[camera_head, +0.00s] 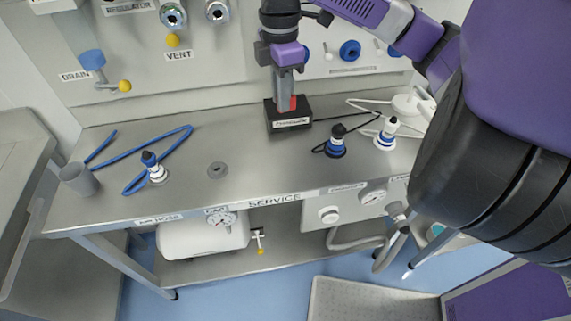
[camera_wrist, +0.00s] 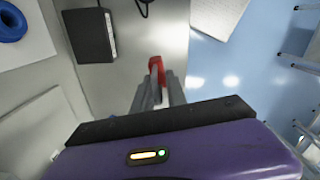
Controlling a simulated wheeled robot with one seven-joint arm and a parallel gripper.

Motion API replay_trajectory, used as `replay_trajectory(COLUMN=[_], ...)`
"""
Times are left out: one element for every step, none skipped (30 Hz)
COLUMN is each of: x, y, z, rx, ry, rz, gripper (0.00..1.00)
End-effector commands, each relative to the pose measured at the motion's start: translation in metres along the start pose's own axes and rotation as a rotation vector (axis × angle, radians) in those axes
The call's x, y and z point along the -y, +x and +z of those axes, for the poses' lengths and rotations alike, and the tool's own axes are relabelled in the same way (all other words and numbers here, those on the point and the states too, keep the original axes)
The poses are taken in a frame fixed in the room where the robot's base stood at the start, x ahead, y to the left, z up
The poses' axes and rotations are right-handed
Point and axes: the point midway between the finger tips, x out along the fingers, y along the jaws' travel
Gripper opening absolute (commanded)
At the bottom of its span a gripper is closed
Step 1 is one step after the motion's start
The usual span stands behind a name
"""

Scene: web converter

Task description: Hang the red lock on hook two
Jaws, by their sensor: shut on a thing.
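My gripper (camera_head: 284,97) points down over the back middle of the bench in the head view. It is shut on the red lock (camera_head: 293,103), of which only a small red part shows beside the fingers. In the wrist view, the red lock (camera_wrist: 156,64) shows between and just past the fingertips of my gripper (camera_wrist: 158,88). The lock's shackle cannot be made out. Hook two cannot be identified in either view. The back panel at right carries a blue ring (camera_head: 350,51) and small fittings above a narrow strip (camera_head: 352,71), whose marking is unreadable.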

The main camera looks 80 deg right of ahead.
Motion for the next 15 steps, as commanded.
replay_trajectory(x=[0.000,0.000,0.001,0.001,0.001,0.001,0.001,0.001,0.001,0.001,0.001,0.001,0.001,0.001,0.001], y=[0.004,0.007,0.013,0.018,0.025,0.035,0.042,0.049,0.059,0.066,0.073,0.083,0.091,0.098,0.107], z=[0.000,0.000,0.000,0.000,0.000,0.000,0.000,0.000,0.000,0.000,0.000,0.000,0.000,0.000,0.000], rx=[-0.001,-0.001,-0.001,0.000,0.000,-0.001,-0.001,-0.001,0.000,-0.001,-0.001,-0.001,0.000,0.000,-0.001], ry=[0.001,0.002,0.002,0.003,0.003,0.003,0.003,0.003,0.003,0.003,0.003,0.003,0.003,0.004,0.004], rz=[-0.001,-0.002,-0.004,-0.004,-0.004,-0.005,-0.006,-0.005,-0.005,-0.005,-0.005,-0.005,-0.004,-0.005,-0.005], gripper=[0.00,0.00,0.00,0.00,0.00,0.00,0.00,0.00,0.00,0.00,0.00,0.00,0.00,0.00,0.00])
